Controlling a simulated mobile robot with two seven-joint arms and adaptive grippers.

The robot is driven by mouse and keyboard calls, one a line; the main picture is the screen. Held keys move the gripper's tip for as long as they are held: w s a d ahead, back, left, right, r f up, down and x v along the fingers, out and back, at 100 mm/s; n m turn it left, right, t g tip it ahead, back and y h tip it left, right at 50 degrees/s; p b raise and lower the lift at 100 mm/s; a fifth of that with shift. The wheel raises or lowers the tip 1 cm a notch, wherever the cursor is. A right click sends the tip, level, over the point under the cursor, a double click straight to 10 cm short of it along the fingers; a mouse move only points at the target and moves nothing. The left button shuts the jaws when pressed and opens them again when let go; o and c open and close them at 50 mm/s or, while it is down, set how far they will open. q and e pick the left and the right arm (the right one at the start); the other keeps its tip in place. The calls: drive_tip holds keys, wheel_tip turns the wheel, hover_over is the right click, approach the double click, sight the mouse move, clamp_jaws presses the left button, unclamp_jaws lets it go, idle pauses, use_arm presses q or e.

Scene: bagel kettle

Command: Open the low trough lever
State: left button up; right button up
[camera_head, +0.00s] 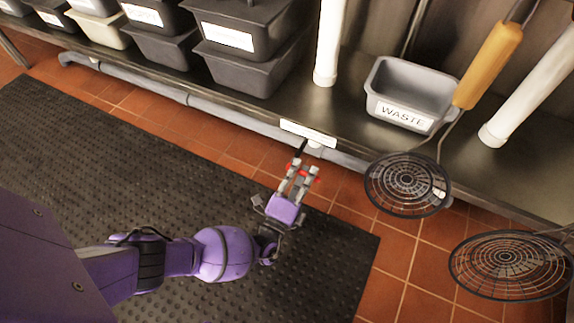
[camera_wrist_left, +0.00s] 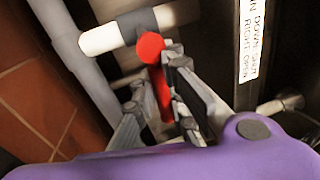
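The low trough lever has a red handle with a round end (camera_wrist_left: 150,47). In the left wrist view it lies between the two grey fingers of my left gripper (camera_wrist_left: 157,76). In the head view my left gripper (camera_head: 299,177) is below the shelf's front edge, and red bits of the lever (camera_head: 316,181) show beside its fingers. The fingers stand apart on either side of the handle, with a gap on the left; I cannot tell whether the right finger touches it. The lever joins a grey and white pipe fitting (camera_wrist_left: 125,32). My right gripper is not in view.
A steel shelf (camera_head: 345,125) with a pipe along its front edge (camera_head: 215,107) runs above the lever. A white label (camera_head: 308,133) hangs there. Two round mesh skimmers (camera_head: 407,183) hang at the right. A grey WASTE bin (camera_head: 412,90) and black tubs stand on the shelf.

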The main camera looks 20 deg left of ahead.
use_arm(q)
drive_tip(key=o, duration=0.5)
drive_tip(key=s, duration=0.4)
drive_tip(key=s+f, duration=0.1)
drive_tip(key=s, duration=0.3)
drive_tip(key=s+f, duration=0.1)
drive_tip(key=s, duration=0.3)
drive_tip(key=shift+a+f, duration=0.2)
drive_tip(key=shift+a, duration=0.15)
